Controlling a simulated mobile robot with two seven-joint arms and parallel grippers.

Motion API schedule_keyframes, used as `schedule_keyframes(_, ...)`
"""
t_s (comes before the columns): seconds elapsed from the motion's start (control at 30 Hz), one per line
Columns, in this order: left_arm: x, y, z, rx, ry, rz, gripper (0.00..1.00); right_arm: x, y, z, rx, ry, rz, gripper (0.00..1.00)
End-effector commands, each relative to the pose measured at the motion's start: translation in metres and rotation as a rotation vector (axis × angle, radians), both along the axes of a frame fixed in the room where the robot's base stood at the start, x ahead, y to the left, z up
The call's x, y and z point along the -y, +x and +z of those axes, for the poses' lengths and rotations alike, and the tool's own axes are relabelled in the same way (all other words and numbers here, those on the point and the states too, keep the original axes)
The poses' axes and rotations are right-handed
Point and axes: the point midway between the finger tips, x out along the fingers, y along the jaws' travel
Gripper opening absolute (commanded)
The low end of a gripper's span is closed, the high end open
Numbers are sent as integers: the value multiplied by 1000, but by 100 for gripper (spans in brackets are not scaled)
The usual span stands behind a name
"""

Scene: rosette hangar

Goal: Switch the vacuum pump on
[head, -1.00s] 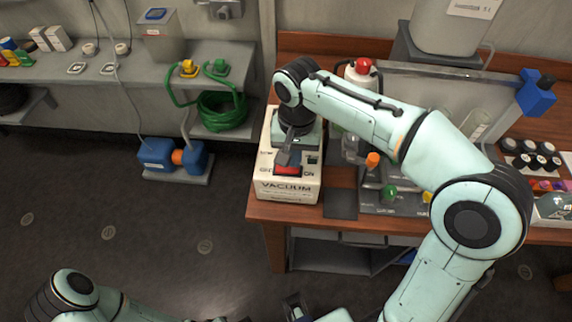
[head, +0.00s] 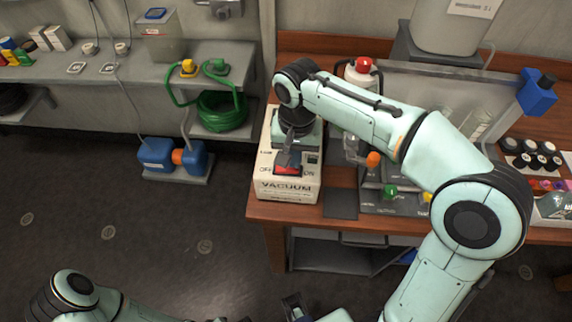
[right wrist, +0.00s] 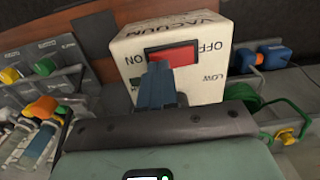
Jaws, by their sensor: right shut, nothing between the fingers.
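The vacuum pump (head: 265,188) is a cream box marked VACUUM at the left end of the wooden bench. On its top is a red rocker switch (head: 288,170) in a dark frame, with OFF and ON marked at its ends. The switch also shows in the right wrist view (right wrist: 177,55). My right gripper (head: 287,163) is shut and empty, with its fingertips over the switch. In the right wrist view its fingers (right wrist: 158,72) overlap the switch's ON end; I cannot tell whether they touch. My left arm shows at the bottom left; its finger state is unclear.
A red-capped bottle (head: 361,72) and glassware stand behind the pump. Orange and green knobs (head: 390,192) sit on the grey panel to its right. A grey shelf (head: 110,70) with a green hose (head: 222,110) is at the left, and a blue pump (head: 155,154) below it.

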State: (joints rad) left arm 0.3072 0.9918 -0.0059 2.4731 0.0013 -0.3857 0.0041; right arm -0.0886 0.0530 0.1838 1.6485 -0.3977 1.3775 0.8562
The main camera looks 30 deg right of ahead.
Motion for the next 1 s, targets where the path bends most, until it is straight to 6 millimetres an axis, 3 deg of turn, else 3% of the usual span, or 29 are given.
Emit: schedule_keyframes(1.0, 0, -3, -10, -3, 0, 0, 43, 0, 0, -15, -1, 0, 0, 0)
